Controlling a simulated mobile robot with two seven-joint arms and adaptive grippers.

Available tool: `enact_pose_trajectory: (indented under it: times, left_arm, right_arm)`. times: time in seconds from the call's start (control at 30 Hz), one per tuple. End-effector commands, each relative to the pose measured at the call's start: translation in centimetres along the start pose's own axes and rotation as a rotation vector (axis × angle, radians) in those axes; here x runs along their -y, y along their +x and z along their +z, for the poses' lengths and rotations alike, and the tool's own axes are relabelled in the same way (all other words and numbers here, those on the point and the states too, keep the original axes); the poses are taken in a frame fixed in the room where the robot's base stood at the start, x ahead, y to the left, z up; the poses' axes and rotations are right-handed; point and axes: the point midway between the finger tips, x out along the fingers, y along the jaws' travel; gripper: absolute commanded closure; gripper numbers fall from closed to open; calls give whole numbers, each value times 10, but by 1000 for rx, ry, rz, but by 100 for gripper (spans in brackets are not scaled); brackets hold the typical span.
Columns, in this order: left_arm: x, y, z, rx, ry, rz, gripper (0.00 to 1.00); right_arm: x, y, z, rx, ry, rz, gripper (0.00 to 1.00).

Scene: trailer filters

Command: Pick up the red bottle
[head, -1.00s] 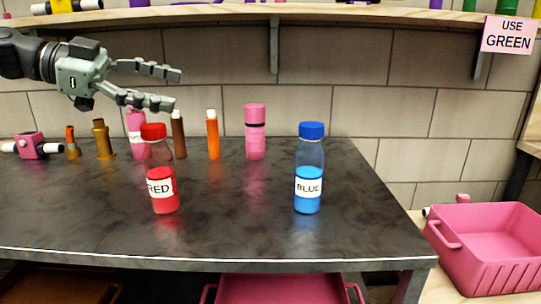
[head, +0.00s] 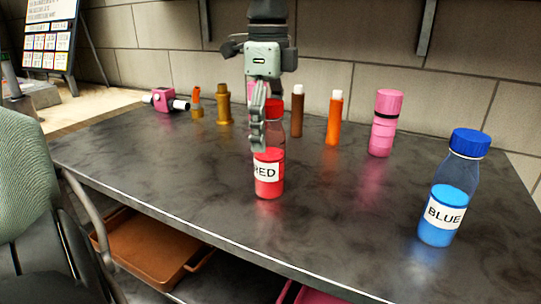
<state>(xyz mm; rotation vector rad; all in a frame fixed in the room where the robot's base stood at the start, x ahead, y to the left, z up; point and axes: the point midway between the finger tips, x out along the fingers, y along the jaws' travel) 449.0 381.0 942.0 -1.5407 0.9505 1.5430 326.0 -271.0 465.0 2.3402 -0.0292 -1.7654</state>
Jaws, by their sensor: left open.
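The red bottle (head: 269,185) stands upright on the dark countertop. It has a red cap and a white label of which "RED" is partly covered. My left gripper (head: 259,140) points down at the bottle. Its fingers are seen edge-on, one largely behind the other, and cover the left part of the bottle's neck and upper body. The gripper is open. I cannot tell whether a finger touches the bottle. My right gripper is not in view.
A blue bottle (head: 444,205) stands to the right. Behind are a pink cylinder (head: 383,130), an orange tube (head: 334,120), a brown tube (head: 297,115) and brass fittings (head: 223,105). A brown tray (head: 155,250) sits below the counter. A chair-like thing (head: 25,180) is at the left.

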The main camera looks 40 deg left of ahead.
Motion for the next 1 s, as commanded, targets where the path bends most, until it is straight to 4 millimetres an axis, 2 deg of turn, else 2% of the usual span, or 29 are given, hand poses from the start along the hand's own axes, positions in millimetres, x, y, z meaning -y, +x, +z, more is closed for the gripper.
enact_pose_trajectory:
  times: [0.1,0.2,0.47,0.9,1.0]
  left_arm:
    - [1,19,-1,-1,1,4,25]
    - [1,27,-1,-2,1,2,25]
    - [2,29,-1,-2,0,0,25]
    - [2,29,-1,-2,1,0,79]
    - [2,28,-1,-3,1,-1,89]
  right_arm:
    - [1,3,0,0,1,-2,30]
    - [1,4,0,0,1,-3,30]
    - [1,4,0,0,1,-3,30]
    - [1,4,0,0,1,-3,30]
    - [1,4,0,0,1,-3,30]
